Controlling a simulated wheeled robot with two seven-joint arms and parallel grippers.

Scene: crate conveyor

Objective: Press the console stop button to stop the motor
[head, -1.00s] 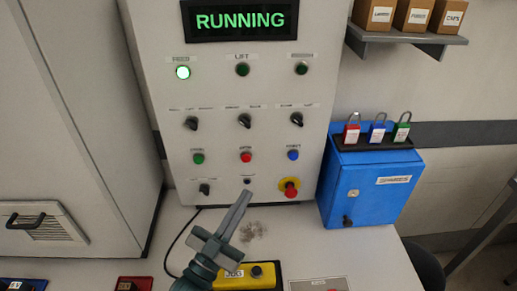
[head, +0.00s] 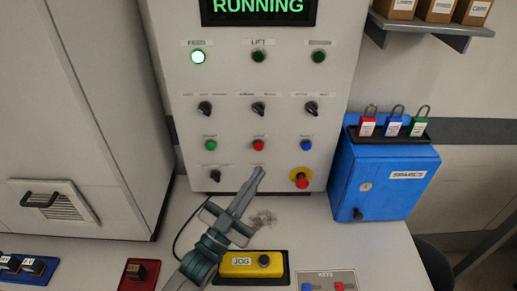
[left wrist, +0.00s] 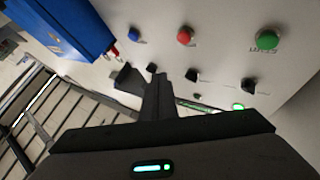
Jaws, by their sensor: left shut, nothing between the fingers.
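The console (head: 225,125) stands upright at the back with a display (head: 258,8) reading RUNNING. The red stop button (head: 258,145) sits between a green button (head: 210,145) and a blue button (head: 306,145). My left gripper (head: 260,171) is shut and empty, its tips just below the red button in the picture; I see no contact. The left wrist view shows the red button (left wrist: 185,36) beyond the shut fingers (left wrist: 157,80), with a gap in the picture. The label over the red button is too blurred to read. My right gripper is not in view.
A red mushroom button (head: 301,178) on yellow is right of my left gripper. Black selector knobs (head: 258,109) sit above the button row. A blue box (head: 385,180) with padlocks stands at right. A yellow JOG box (head: 240,270) is on the bench. The FEED lamp (head: 198,57) glows.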

